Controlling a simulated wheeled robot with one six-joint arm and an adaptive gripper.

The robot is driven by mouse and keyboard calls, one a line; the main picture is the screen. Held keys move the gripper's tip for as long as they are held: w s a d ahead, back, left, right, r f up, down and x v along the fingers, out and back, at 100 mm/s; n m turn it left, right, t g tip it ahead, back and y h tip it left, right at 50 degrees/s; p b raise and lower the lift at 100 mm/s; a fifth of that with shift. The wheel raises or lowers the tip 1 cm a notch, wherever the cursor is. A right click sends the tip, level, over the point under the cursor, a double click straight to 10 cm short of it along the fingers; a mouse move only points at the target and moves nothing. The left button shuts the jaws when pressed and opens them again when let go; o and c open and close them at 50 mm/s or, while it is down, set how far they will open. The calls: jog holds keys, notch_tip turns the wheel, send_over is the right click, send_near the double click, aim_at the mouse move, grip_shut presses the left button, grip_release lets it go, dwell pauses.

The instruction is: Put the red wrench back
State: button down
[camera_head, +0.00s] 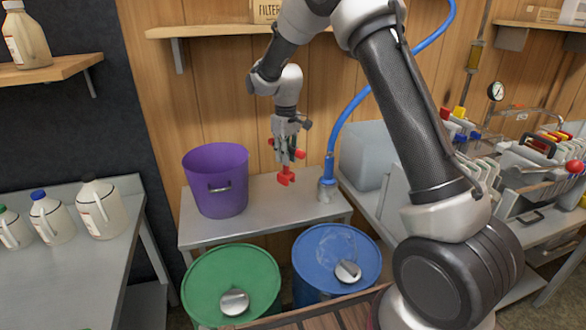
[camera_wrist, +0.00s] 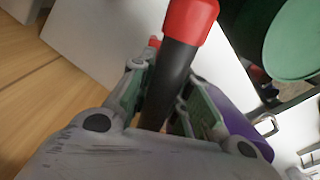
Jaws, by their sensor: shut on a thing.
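The red wrench (camera_head: 286,177) hangs below my gripper (camera_head: 288,153) in the head view, above the grey metal table between the purple bucket and the blue hose. Its red parts show at and under the fingers. In the wrist view the wrench (camera_wrist: 188,20) shows as a dark bar with a red end. The bar runs between my two fingers, which are shut on it. The fingers hide part of the bar. The wrench appears clear of the tabletop, but the exact gap is hard to tell.
The purple bucket (camera_head: 217,180) stands on the grey table (camera_head: 255,211), left of my gripper. A blue hose (camera_head: 341,121) rises from a fitting at right. Green (camera_head: 225,277) and blue (camera_head: 335,244) drums stand in front. A wall shelf (camera_head: 215,31) is above.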

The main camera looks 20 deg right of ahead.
aim_at(284, 173)
jog(key=shift+w+a+r, duration=0.3)
jog(key=shift+w+r, duration=0.05)
jog(key=shift+w, duration=0.1)
jog(key=shift+a, duration=0.1)
jog(key=shift+s+f, duration=0.15)
jog(key=shift+f, duration=2.25)
jog(key=shift+f, duration=1.2)
jog(key=shift+f, duration=0.1)
jog(key=shift+f, duration=0.55)
jog(key=c, duration=1.3)
grip_release()
